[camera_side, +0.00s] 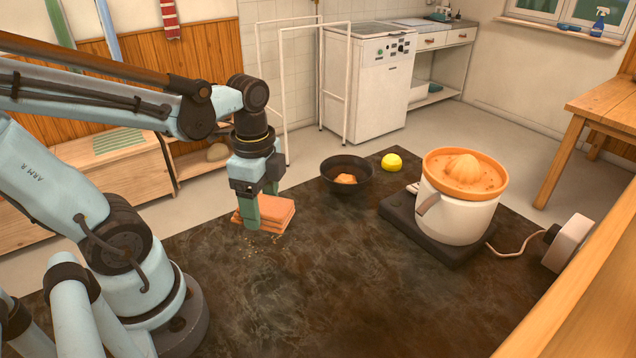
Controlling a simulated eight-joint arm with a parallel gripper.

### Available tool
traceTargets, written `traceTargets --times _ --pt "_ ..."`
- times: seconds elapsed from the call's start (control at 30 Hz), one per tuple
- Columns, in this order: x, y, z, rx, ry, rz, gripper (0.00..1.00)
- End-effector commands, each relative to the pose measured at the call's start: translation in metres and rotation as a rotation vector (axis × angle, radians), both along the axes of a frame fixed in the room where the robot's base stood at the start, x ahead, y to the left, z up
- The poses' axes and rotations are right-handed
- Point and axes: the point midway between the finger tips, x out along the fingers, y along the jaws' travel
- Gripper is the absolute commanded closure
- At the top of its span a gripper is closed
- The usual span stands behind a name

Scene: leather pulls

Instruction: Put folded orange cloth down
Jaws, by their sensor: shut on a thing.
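The folded orange cloth (278,212) is a small layered stack at the left back of the dark work surface (330,265). It is at or very near the surface; I cannot tell whether its underside touches. My gripper (258,208) points down and is shut on the cloth. One green finger shows in front of the cloth's left part, and the other is partly hidden behind it. Small crumbs lie on the surface beside the cloth.
A dark bowl (347,187) with an orange piece inside stands right of the cloth. A yellow ball-like thing (391,161) lies behind it. A white juicer (455,215) with an orange top stands farther right on a dark base. The front middle is clear.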

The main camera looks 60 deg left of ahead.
Motion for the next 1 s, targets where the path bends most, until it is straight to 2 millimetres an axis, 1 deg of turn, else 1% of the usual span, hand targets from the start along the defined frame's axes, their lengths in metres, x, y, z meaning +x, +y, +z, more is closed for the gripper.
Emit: traceTargets --times 0.03,0.1,0.27,0.5,0.67,0.8,1.0 --pt "0.000 -0.015 0.002 0.000 0.000 -0.039 0.65" --pt "-0.001 -0.032 0.004 0.000 0.000 -0.077 0.65" --pt "-0.009 -0.069 0.008 0.000 0.000 -0.163 0.65" --pt "-0.031 -0.119 0.013 0.000 0.000 -0.293 0.65" --pt "-0.053 -0.148 0.016 0.000 0.000 -0.381 0.65" --pt "-0.074 -0.168 0.019 0.000 0.000 -0.456 0.65" --pt "-0.107 -0.189 0.022 0.001 0.001 -0.559 0.65"
